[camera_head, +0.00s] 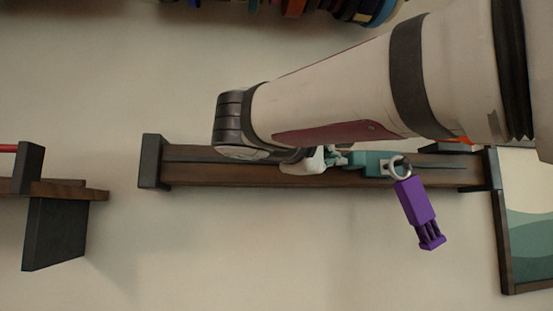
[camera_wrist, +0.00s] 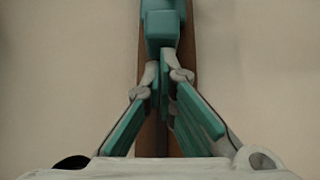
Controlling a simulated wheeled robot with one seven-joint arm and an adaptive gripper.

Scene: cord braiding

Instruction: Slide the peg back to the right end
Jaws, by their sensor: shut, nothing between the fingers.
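A teal peg (camera_head: 372,164) sits on a wooden rail (camera_head: 225,175), right of its middle, with bare rail between it and the dark right end block (camera_head: 491,168). A metal ring (camera_head: 394,172) hangs at the peg's right side, with a purple piece (camera_head: 416,202) hanging tilted below it. My gripper (camera_head: 342,158) is at the peg's left side. In the wrist view, my fingertips (camera_wrist: 166,76) are together and empty, right by the teal peg (camera_wrist: 163,30). I cannot tell whether they touch it. My arm covers part of the rail's upper edge.
The dark left end block (camera_head: 153,161) closes the rail's other end. A wooden shelf with a dark bracket (camera_head: 56,233) is at far left. A framed picture (camera_head: 527,225) hangs at the right. Colourful items (camera_head: 362,9) line the top. The wall below the rail is mostly clear.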

